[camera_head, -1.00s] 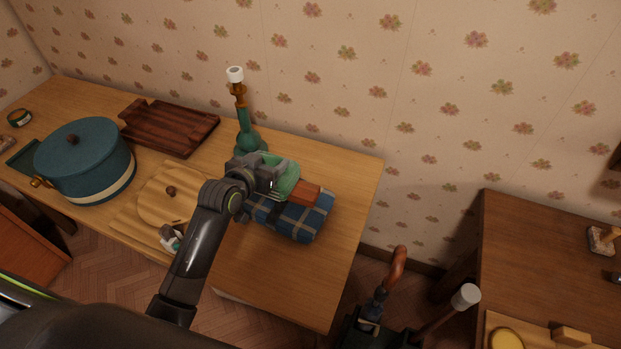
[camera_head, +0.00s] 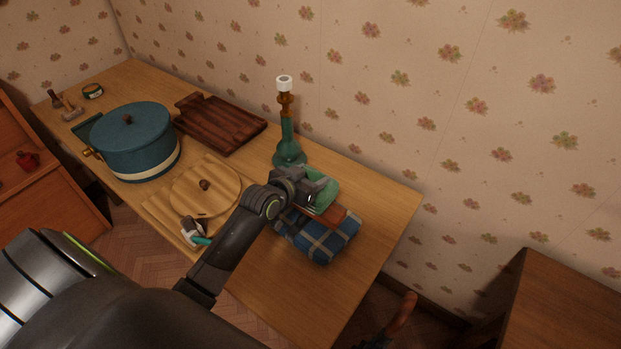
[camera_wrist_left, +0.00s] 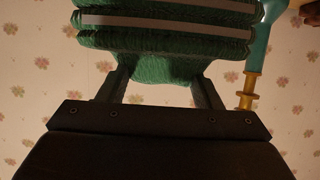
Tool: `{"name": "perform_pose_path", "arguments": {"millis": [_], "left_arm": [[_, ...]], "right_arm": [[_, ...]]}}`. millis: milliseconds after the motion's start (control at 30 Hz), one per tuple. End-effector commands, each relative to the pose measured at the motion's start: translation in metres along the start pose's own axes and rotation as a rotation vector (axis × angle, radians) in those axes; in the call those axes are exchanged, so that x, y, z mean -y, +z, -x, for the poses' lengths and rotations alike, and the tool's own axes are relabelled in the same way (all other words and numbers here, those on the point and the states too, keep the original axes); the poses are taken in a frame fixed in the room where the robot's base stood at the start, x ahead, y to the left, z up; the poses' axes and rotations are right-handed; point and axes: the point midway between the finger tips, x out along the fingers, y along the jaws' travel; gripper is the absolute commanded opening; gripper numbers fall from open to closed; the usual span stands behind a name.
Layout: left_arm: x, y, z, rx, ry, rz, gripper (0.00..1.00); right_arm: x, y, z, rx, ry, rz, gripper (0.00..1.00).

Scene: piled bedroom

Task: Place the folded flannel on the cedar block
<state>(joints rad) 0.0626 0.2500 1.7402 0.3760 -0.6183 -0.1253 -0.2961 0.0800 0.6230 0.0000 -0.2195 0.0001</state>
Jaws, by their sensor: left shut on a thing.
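The folded flannel (camera_head: 323,191) is green, and pale stripes show on it in the left wrist view (camera_wrist_left: 165,42). My left gripper (camera_head: 314,189) is shut on it, with one finger on each side in the left wrist view. The cedar block (camera_head: 330,214) is a flat orange-brown piece lying on a blue plaid folded cloth (camera_head: 318,238) near the table's right end. The flannel is at the block's far edge in the head view and partly overlaps it. I cannot tell whether they touch. My right gripper is not in view.
On the wooden table (camera_head: 290,290), a green bottle-like stand (camera_head: 288,140) is close behind the gripper. A teal pot (camera_head: 135,143), a dark wooden tray (camera_head: 220,124) and a round wooden lid (camera_head: 204,188) are to the left. The table's front right is clear.

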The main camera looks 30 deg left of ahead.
Motion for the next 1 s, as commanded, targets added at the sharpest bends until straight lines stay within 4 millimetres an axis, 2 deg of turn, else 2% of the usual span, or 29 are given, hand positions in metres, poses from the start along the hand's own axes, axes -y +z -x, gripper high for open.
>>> {"name": "perform_pose_path", "arguments": {"millis": [133, 500, 533, 600, 700, 1000], "left_arm": [[-0.001, 0.012, -0.005, -0.002, 0.000, 0.001, 0.15], [0.000, 0.016, -0.007, -0.004, 0.000, -0.001, 0.15], [0.000, 0.017, -0.007, -0.002, 0.000, 0.000, 0.60], [0.000, 0.016, -0.007, -0.002, 0.000, 0.000, 0.69], [0.000, 0.016, -0.007, -0.001, 0.000, 0.000, 0.81], [0.000, 0.014, -0.006, -0.002, 0.000, 0.000, 0.81]], "right_arm": [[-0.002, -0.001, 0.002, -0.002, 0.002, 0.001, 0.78], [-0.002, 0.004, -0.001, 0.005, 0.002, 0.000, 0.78], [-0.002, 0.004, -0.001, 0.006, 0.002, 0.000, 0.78], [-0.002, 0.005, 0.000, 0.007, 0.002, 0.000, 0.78], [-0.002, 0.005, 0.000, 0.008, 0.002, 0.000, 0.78], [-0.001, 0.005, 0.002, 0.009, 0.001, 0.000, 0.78]]}}
